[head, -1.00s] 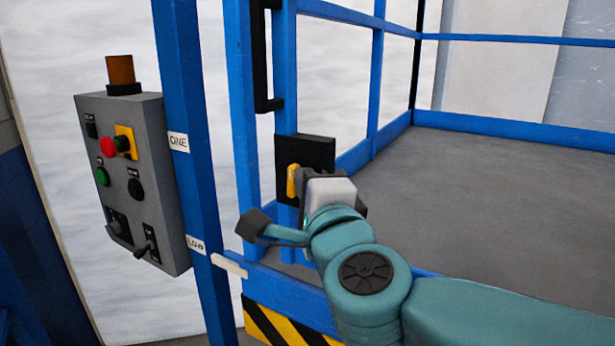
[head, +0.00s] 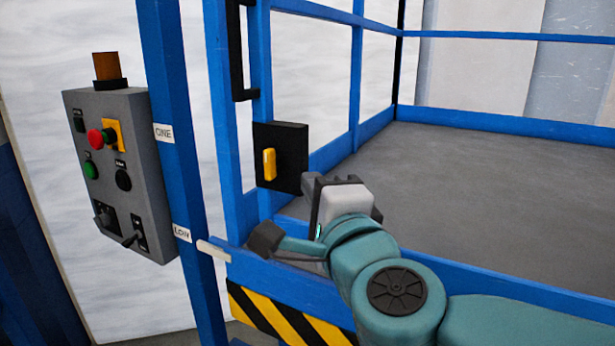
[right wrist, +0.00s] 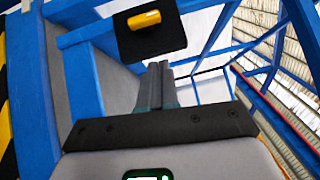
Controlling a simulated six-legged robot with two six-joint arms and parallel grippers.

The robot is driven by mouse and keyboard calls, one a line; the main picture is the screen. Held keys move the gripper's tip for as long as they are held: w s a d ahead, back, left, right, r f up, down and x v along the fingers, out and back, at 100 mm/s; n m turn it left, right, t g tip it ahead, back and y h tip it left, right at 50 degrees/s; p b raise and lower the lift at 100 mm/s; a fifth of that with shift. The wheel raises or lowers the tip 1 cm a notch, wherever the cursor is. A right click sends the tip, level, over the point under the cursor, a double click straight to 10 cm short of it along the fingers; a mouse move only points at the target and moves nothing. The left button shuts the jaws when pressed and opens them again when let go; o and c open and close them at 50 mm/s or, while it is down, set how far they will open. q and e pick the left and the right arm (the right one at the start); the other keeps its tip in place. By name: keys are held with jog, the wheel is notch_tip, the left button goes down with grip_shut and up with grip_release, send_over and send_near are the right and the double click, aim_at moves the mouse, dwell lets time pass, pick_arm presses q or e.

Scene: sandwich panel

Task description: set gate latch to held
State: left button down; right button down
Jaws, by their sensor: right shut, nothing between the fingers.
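The gate latch is a yellow handle (head: 269,164) on a square black plate (head: 291,150), fixed to the blue gate post. The handle stands upright in the head view. In the right wrist view the yellow handle (right wrist: 144,19) and its black plate (right wrist: 165,38) show at the top, beyond the fingers. My right gripper (head: 308,184) is shut and empty, just right of and below the handle, with a gap between them. Its two fingers (right wrist: 159,72) lie together in the right wrist view. My left gripper is not in view.
A grey control box (head: 120,185) with buttons, switches and an orange beacon (head: 109,66) hangs left of a blue post (head: 172,90). A black grab bar (head: 236,55) is above the latch. Blue rails enclose a bare grey floor (head: 480,190); a striped panel (head: 285,318) is below.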

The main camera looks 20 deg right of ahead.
jog(key=s, duration=0.5)
jog(key=w+a+f+n+g+y+p, duration=0.15)
jog(key=w+f+n, duration=0.25)
jog(key=f, duration=0.4)
jog(key=w+a+f+n+g+h+p, duration=0.1)
jog(key=w+a+f+n+g+p, duration=0.15)
jog(key=w+f, duration=0.45)
notch_tip(320, 180, down, 16)
jog(key=s+r+n+g+y+p, duration=0.1)
jog(key=s+n+g+p, duration=0.1)
jog(key=n+g, duration=0.2)
jog(key=s+d+f+n+g+y+p, duration=0.1)
jog(key=s+f+n+g, duration=0.15)
jog(key=s+f, duration=0.45)
jog(key=s+d+f+n+g+p, duration=0.1)
jog(key=s+d+f+n+g, duration=0.2)
jog(key=f, duration=0.8)
jog(key=s+a+f+g+y+p, duration=0.1)
jog(key=s+f+g, duration=0.4)
jog(key=s, duration=0.8)
notch_tip(320, 180, down, 2)
jog(key=shift+a+f+n+p, duration=0.1)
jog(key=shift+a+n+p, duration=0.25)
jog(key=shift+a, duration=0.2)
